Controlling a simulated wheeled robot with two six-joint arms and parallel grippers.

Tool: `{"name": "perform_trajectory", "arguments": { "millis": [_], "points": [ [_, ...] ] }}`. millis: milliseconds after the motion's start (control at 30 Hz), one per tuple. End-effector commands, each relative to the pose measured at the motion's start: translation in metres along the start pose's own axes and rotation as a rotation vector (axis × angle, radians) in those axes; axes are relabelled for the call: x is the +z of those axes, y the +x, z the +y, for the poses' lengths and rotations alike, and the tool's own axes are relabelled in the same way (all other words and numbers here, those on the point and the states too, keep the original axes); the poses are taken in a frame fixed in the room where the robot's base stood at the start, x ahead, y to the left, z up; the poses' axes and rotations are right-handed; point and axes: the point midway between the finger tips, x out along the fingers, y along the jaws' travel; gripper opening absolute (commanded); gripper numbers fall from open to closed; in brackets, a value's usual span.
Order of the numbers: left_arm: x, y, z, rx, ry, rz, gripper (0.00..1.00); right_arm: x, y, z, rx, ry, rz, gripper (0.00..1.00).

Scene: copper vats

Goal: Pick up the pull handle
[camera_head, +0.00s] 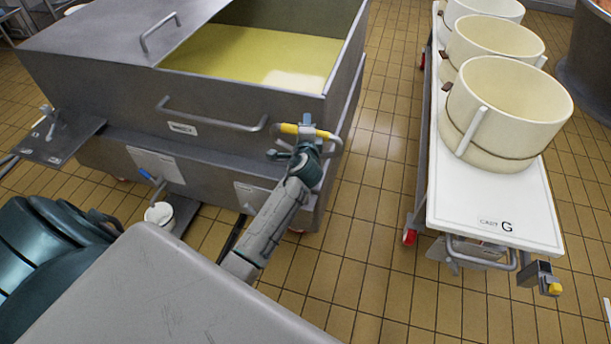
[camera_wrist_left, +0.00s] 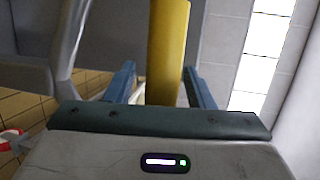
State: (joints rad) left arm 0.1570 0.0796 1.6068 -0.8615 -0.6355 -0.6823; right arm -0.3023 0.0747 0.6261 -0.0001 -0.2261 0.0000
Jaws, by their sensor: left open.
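A yellow grip (camera_head: 289,128), which I take to be the pull handle, sits at the front right corner of the grey steel vat (camera_head: 220,108), beside a curved grey bar. My left gripper (camera_head: 297,138) is at this grip. In the left wrist view, the yellow grip (camera_wrist_left: 168,45) runs upright between the two blue fingers of my left gripper (camera_wrist_left: 160,78). The fingers are open, one on each side, with gaps showing. The curved grey bar (camera_wrist_left: 70,45) is left of them. The grip's lower end is hidden behind the gripper body. My right gripper is not in view.
The vat holds yellow liquid (camera_head: 250,55) and has a long grey front bar (camera_head: 210,117). A white-topped cart (camera_head: 490,210) with cream tubs (camera_head: 510,100) stands right. Tiled floor (camera_head: 375,180) is free between them. A grey surface (camera_head: 170,290) fills the lower left.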

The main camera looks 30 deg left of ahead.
Motion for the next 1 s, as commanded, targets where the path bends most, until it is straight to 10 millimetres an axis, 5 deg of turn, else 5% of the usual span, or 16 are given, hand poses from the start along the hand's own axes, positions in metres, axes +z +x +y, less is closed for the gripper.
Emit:
{"name": "perform_trajectory", "arguments": {
  "millis": [267, 500, 1000],
  "points": [
    [0.0, 0.0036, 0.0001, -0.001, 0.0, 0.0, 0.49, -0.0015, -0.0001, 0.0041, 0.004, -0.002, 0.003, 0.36],
    [0.0, 0.0034, 0.0002, 0.0, 0.0, 0.0, 0.01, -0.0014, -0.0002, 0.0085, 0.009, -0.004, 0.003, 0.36],
    [0.0001, 0.0026, -0.0089, -0.007, -0.001, 0.001, 0.0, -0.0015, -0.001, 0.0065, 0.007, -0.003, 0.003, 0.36]
  ]
}}
